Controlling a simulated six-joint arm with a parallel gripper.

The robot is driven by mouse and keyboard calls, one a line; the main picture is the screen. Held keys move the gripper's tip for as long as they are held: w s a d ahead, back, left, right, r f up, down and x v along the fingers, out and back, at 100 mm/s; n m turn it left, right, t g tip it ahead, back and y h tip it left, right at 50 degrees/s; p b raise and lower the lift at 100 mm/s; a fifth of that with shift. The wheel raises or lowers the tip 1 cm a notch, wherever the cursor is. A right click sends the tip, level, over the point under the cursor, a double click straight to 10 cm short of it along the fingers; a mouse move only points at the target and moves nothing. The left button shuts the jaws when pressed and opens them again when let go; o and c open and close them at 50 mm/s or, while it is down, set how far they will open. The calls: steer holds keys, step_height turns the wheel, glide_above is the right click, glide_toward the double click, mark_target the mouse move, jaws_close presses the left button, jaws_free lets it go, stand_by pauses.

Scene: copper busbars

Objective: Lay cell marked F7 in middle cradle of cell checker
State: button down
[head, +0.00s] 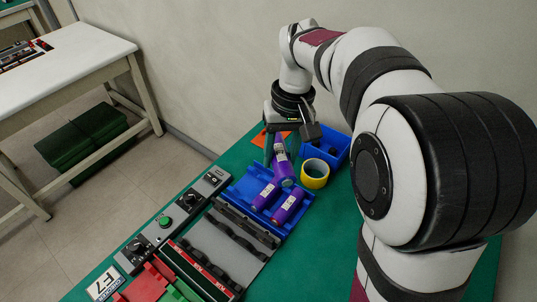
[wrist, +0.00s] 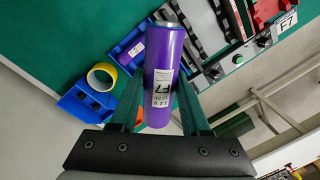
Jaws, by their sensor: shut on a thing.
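My gripper (head: 276,145) is shut on a purple cell (head: 281,153) and holds it above the blue tray (head: 237,193). In the wrist view the held cell (wrist: 164,55) lies lengthwise between the fingers, and its white label reads F7. Two other purple cells (head: 267,194) (head: 289,206) lie in the tray. The cell checker (head: 222,242) is the grey unit in front of the tray, with dark notched cradle rails and a control strip. Its cradles look empty in the head view. My gripper is behind the checker, apart from it.
A yellow tape roll (head: 315,173) and a blue bin (head: 339,155) stand right of the held cell. Red (head: 150,284) and green (head: 178,291) trays and an F7 sign (head: 104,284) are at the front left. An orange item (head: 262,140) lies behind the tray.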

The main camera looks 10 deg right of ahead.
steer(key=s+a+f+n, duration=0.1)
steer(key=a+n, duration=0.1)
steer(key=n, duration=0.2)
steer(key=n+g+h, duration=0.1)
steer(key=n+h, duration=0.1)
steer(key=n, duration=2)
glide_above(222, 252)
steer(key=f, duration=1.6)
steer(key=shift+w+f, duration=0.25)
steer(key=shift+f, duration=0.1)
step_height(222, 252, down, 3)
steer(key=shift+s+a+f, duration=0.1)
steer(key=shift+a, duration=0.05)
steer(key=shift+f, duration=0.55)
steer(key=shift+f, duration=0.75)
steer(key=shift+f, duration=0.25)
